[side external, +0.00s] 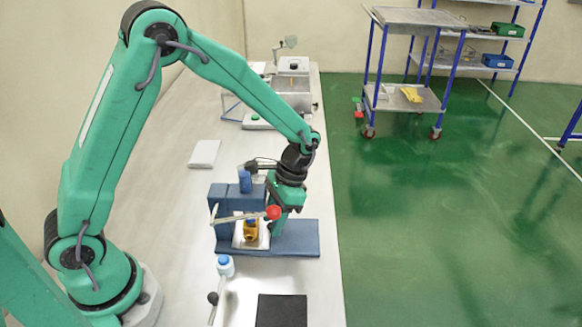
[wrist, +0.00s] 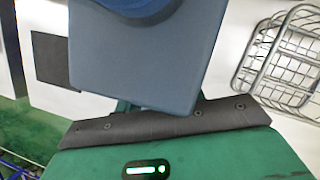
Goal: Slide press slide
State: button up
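A blue press (side external: 225,197) with a blue cylinder (side external: 245,182) on top stands on a flat blue base plate (side external: 303,240). A lever (side external: 235,217) with a red knob (side external: 273,212) crosses its front. A gold-orange part (side external: 251,231) sits in a pale holder (side external: 238,241) below the lever. My gripper (side external: 281,213) is low at the right side of the press, close behind the knob; whether it touches anything is unclear. In the wrist view a blue block (wrist: 140,60) fills the upper middle and hides my fingertips, so their opening does not show.
A blue-topped post (side external: 226,265) with a black-knobbed handle (side external: 213,298) stands in front, beside a black pad (side external: 282,311). A white pad (side external: 204,154) lies behind. A wire basket (wrist: 280,60) shows in the wrist view. The bench edge is close on the right.

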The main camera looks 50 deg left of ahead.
grip_shut()
jog(key=shift+y, duration=0.3)
jog(key=shift+w+d, duration=4)
jog(key=shift+d, duration=0.2)
grip_release()
jog(key=shift+a, duration=0.1)
jog(key=shift+w+r, duration=0.1)
jog(key=shift+r, duration=0.05)
jog(key=v, duration=0.7)
jog(key=shift+r, duration=0.3)
